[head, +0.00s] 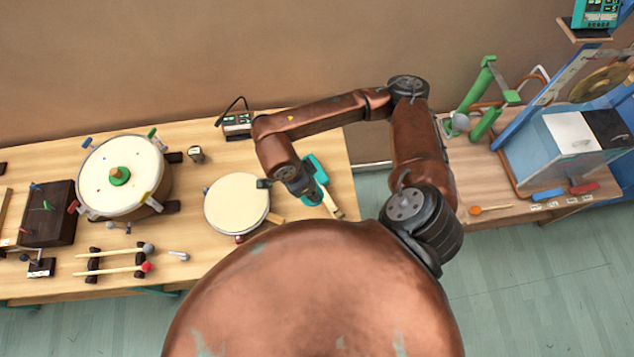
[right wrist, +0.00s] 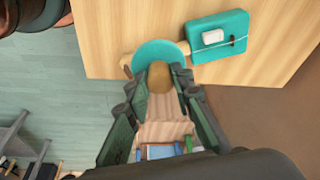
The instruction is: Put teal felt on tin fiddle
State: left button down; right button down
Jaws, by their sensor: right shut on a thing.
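My right gripper (right wrist: 160,78) is shut on a rounded brown knob that sits on a round teal disc, the teal felt (right wrist: 156,51). The tin fiddle (right wrist: 222,36) is a teal box with a string, a white block and a pale wooden neck; it lies on the table. In the wrist view the felt overlaps the neck beside the box; whether they touch I cannot tell. In the head view the fiddle (head: 316,168) lies right of the round cream drum, partly behind my right gripper (head: 306,196). My left gripper is not in view.
The cream frame drum (head: 236,204) lies close left of the fiddle. A large pot drum (head: 122,180), mallets (head: 112,251) and a dark block (head: 48,215) stand further left. A small device (head: 237,122) sits at the back. A floor gap separates the right table (head: 500,180).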

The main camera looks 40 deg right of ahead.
jog(key=s+r+m, duration=0.2)
jog(key=s+m, duration=0.1)
jog(key=s, duration=0.1)
send_near(326, 179)
jog(key=shift+s+d+g+p, duration=0.4)
jog(key=shift+s+d, duration=0.1)
jog(key=shift+w+d+f+y, duration=0.3)
jog(key=shift+w+f, duration=0.15)
jog(key=shift+f, duration=0.2)
notch_tip(326, 179, down, 3)
jog(key=shift+w+d+f, duration=0.1)
jog(key=shift+f, duration=0.1)
jog(key=shift+f, duration=0.15)
jog(key=c, duration=1.8)
grip_release()
jog(key=shift+o, duration=0.6)
